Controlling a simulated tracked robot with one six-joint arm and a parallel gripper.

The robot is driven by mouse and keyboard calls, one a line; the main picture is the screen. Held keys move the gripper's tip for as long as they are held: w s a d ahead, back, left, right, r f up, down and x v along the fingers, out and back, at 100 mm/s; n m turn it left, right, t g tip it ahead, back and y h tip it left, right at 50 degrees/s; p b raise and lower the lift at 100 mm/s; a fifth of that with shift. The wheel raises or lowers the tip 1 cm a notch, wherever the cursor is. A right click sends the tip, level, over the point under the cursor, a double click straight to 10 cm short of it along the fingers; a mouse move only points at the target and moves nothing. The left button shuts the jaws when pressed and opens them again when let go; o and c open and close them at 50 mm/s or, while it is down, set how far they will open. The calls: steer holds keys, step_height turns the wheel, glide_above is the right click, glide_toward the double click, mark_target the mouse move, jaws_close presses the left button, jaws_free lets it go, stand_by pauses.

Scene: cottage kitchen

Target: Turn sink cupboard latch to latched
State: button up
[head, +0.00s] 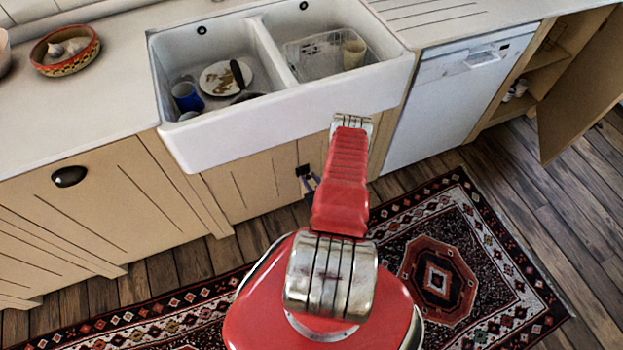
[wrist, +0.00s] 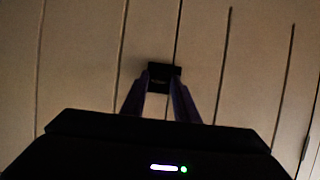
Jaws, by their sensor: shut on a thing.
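The sink cupboard (head: 245,190) is the pale wooden front below the white sink, and its grooved boards fill the wrist view (wrist: 75,60). The latch (head: 303,170) is a small dark piece on this front, also seen in the wrist view (wrist: 164,70). My gripper (head: 311,180) is at the latch, partly hidden behind my red arm in the head view. In the wrist view my gripper (wrist: 161,84) has its two fingers shut on the latch, one at each side. The fingers hide its lower part, and I cannot tell which way it is turned.
The white double sink (head: 240,125) juts out above the cupboard, with a plate (head: 226,77) and a blue mug (head: 187,97) in it. A white dishwasher (head: 450,100) is to the right. Further right a cupboard door (head: 585,85) stands open. A patterned rug (head: 500,255) covers the floor.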

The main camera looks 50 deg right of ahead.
steer(key=shift+d+r+h, duration=0.1)
steer(key=shift+d+h, duration=0.05)
steer(key=shift+h, duration=0.25)
steer(key=shift+w+n+g+h, duration=0.1)
steer(key=shift+n+g+h, duration=0.2)
steer(key=shift+n, duration=0.4)
steer(key=n+h, duration=0.1)
steer(key=n, duration=0.1)
steer(key=a+n+h, duration=0.1)
steer(key=shift+w+n+g, duration=0.2)
steer(key=shift+n+g, duration=0.1)
steer(key=shift+n, duration=0.1)
steer(key=n+h, duration=0.2)
steer(key=n, duration=0.1)
steer(key=shift+a+f, duration=0.15)
steer(key=shift+f, duration=0.2)
steer(key=shift+w+a+f+n+h, duration=0.1)
steer(key=shift+f+n+h, duration=0.1)
steer(key=shift+n+h, duration=0.8)
steer(key=shift+n+y, duration=0.3)
steer(key=o, duration=1.1)
steer(key=shift+c, duration=0.2)
